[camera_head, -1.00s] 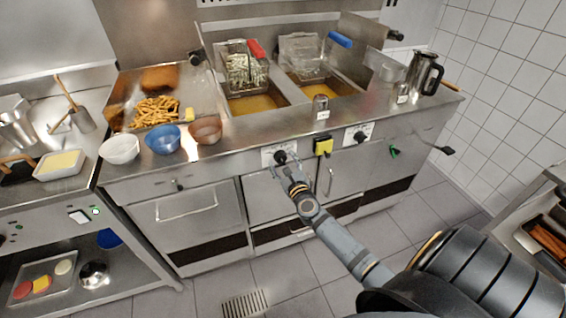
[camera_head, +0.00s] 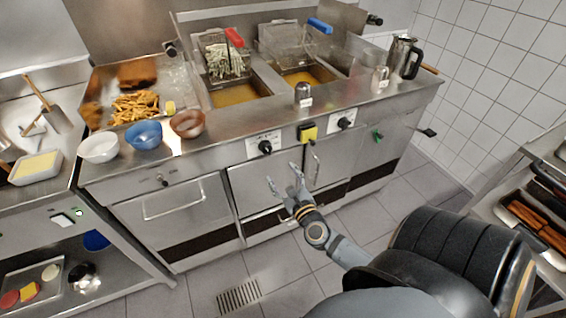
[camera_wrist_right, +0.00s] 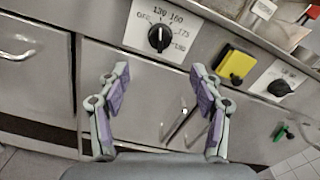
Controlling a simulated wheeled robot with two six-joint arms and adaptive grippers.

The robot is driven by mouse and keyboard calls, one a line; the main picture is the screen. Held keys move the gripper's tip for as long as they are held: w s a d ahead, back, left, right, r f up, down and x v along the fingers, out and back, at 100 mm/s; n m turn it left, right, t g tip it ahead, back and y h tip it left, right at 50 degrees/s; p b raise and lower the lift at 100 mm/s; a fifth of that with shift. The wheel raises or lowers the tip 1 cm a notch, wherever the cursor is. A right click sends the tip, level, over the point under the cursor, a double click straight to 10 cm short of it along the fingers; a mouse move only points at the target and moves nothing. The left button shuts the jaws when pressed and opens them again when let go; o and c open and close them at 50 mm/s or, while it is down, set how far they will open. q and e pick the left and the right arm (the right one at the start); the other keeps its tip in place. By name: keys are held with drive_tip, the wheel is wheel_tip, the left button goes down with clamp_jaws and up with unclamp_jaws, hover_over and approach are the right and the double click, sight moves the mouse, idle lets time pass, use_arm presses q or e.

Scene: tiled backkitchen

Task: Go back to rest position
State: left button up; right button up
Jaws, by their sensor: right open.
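My right gripper (camera_head: 284,181) is open and empty in front of the fryer cabinet doors, below the left control knob (camera_head: 265,147). In the right wrist view its two fingers (camera_wrist_right: 159,95) stand wide apart with nothing between them. The knob shows beyond the fingertips on a temperature dial (camera_wrist_right: 159,38), clear of both fingers. My right arm comes in from the lower right in the head view. My left gripper does not show.
The fryer counter (camera_head: 225,125) holds white, blue and brown bowls, fries and two baskets over oil. A side shelf unit (camera_head: 100,262) stands at left, a rack (camera_head: 540,225) at right. Floor around the drain (camera_head: 239,297) is clear.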

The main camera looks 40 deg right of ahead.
idle(0.3)
drive_tip(key=s+a+f+n+g+y+p, duration=0.1)
drive_tip(key=s+f+n+g, duration=0.25)
drive_tip(key=f+n, duration=0.5)
drive_tip(key=s+f+n+g+y+p, duration=0.15)
drive_tip(key=s+f+n, duration=0.3)
drive_tip(key=f, duration=0.65)
drive_tip(key=s+a+f+n+g+y+p, duration=0.1)
drive_tip(key=s+f+n+g, duration=0.25)
drive_tip(key=f+n, duration=0.5)
drive_tip(key=s+a+f+n+g, duration=0.1)
drive_tip(key=s+f+n, duration=0.3)
drive_tip(key=s, duration=0.4)
drive_tip(key=s+a+f+n+g+p, duration=0.1)
drive_tip(key=s+f+n+g, duration=0.3)
drive_tip(key=s, duration=0.5)
drive_tip(key=s+a+f+n+g+p, duration=0.1)
drive_tip(key=s+a+f+n+g, duration=0.1)
drive_tip(key=s+f+n, duration=0.3)
drive_tip(key=s+f, duration=0.1)
drive_tip(key=s, duration=0.3)
drive_tip(key=shift+a+f+n+g, duration=0.15)
drive_tip(key=shift+f+n+g, duration=0.2)
drive_tip(key=shift+f, duration=0.05)
